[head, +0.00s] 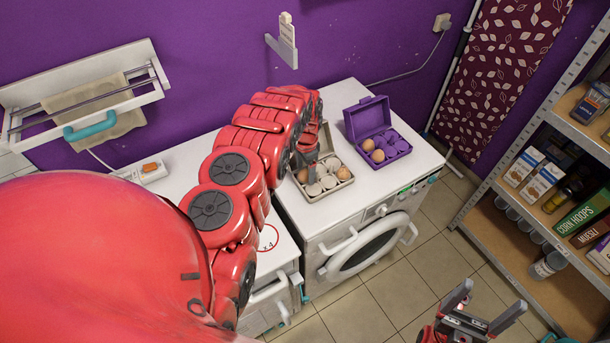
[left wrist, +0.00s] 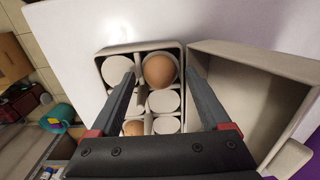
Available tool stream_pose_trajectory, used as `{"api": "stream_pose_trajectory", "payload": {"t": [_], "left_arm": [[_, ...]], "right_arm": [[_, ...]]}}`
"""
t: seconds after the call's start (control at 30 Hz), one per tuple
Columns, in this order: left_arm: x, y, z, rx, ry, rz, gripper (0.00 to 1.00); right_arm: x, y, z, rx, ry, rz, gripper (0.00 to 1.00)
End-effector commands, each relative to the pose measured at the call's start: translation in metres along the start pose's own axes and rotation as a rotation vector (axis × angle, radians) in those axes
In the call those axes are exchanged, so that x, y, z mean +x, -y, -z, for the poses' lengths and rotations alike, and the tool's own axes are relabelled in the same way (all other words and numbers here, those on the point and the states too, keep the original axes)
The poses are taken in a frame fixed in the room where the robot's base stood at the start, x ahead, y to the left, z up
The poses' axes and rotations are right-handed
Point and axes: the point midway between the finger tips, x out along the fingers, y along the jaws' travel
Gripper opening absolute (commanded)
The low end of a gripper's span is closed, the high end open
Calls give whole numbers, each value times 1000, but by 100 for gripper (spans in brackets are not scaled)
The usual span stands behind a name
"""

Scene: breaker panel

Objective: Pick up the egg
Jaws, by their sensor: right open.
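A beige egg carton (head: 322,192) stands open on the white washing machine. It holds several cups and brown eggs, including one at its left side (head: 303,175) and one at its right (head: 343,173). My left gripper (head: 306,160) hangs over this carton. In the left wrist view its two fingers are apart, with a brown egg (left wrist: 159,69) showing between and beyond them. A second egg (left wrist: 133,127) there is partly hidden by the gripper. I cannot tell whether the fingers touch the egg. My right gripper (head: 491,297) is open and empty at the lower right, above the floor.
A purple egg carton (head: 397,152) with two brown eggs stands open to the right. The beige carton's raised lid (left wrist: 240,95) is beside the fingers. A stocked shelf (head: 545,245) stands at right. A towel rack (head: 85,95) hangs on the wall at left.

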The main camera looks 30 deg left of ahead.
Motion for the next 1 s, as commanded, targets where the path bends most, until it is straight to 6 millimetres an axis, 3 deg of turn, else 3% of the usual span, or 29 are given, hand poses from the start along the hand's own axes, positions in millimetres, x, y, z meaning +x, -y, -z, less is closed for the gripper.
{"api": "stream_pose_trajectory", "payload": {"t": [0.03, 0.43, 0.77, 1.0], "left_arm": [[0, 0, 0, 0, 0, 0, 70], [0, 0, 0, 0, 0, 0, 0], [-1, 0, 1, 0, 0, 0, 0], [-13, 0, 12, 2, -1, 1, 0]], "right_arm": [[0, 0, 0, 0, 0, 0, 86], [0, 0, 0, 0, 0, 0, 86], [-1, 0, 0, 0, 0, 0, 86], [-6, 0, -1, 0, 0, 0, 86]]}}
